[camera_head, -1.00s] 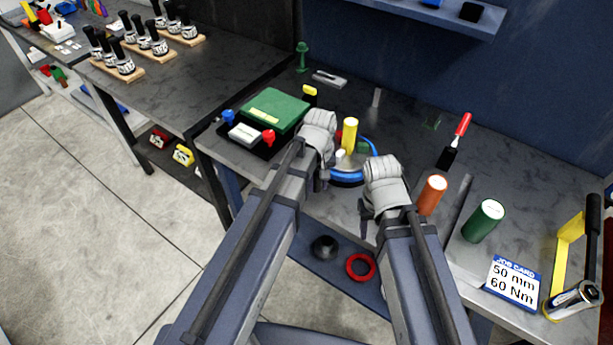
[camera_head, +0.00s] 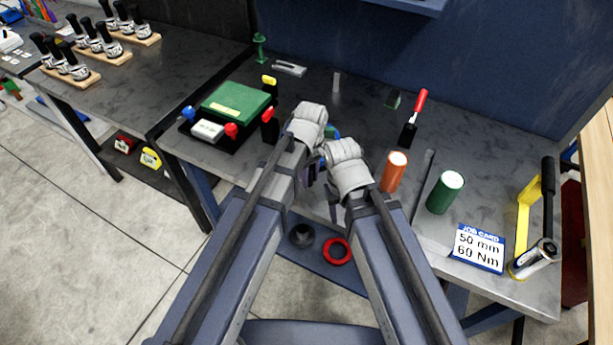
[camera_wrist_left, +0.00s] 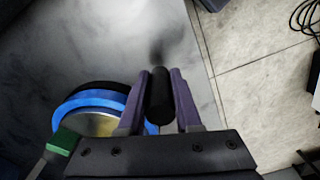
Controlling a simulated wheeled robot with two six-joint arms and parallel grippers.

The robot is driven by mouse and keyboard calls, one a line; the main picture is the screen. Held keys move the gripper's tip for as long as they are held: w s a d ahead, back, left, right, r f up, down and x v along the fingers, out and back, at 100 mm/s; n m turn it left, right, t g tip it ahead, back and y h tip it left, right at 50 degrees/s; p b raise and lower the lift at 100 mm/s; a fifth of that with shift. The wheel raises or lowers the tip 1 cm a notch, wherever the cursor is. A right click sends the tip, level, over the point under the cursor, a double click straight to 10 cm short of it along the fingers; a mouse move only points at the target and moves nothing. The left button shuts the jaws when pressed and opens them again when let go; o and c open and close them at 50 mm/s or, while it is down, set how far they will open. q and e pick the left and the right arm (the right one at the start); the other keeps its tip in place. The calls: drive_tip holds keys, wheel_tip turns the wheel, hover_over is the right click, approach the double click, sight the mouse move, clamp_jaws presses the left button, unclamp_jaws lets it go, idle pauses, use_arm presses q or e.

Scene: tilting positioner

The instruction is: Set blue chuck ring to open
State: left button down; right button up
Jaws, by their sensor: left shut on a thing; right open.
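The blue chuck ring (camera_wrist_left: 92,98) lies at the left of the left wrist view, around a pale metal centre. In the head view only a small bit of it (camera_head: 332,131) shows behind my wrists. My left gripper (camera_head: 311,172) is beside the ring. In the left wrist view (camera_wrist_left: 159,74) its fingers are shut on a black rod-like handle (camera_wrist_left: 158,100). Whether the handle joins the ring is not shown. My right gripper (camera_head: 333,204) is open near the bench's front edge, below and right of the left one.
A green box (camera_head: 235,103) stands on the left of the bench. Orange (camera_head: 394,172) and green (camera_head: 445,192) cylinders, a red-handled tool (camera_head: 413,118) and the job card (camera_head: 479,248) stand right. A red ring (camera_head: 337,251) lies on the lower shelf. A green part (camera_wrist_left: 62,142) borders the chuck.

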use_arm(q)
drive_tip(key=shift+w+d, duration=0.1)
drive_tip(key=shift+w, duration=0.2)
drive_tip(key=c, duration=0.6)
unclamp_jaws()
use_arm(e)
drive_tip(key=shift+w, duration=0.1)
use_arm(q)
drive_tip(key=shift+s, duration=0.1)
drive_tip(key=shift+r+p, duration=0.75)
drive_tip(key=shift+p, duration=0.05)
use_arm(e)
drive_tip(key=shift+r, duration=0.8)
use_arm(q)
wheel_tip(320, 180, up, 6)
drive_tip(key=p, duration=0.6)
drive_tip(key=shift+r, duration=0.2)
use_arm(e)
wheel_tip(320, 180, up, 6)
use_arm(q)
drive_tip(key=shift+f, duration=0.1)
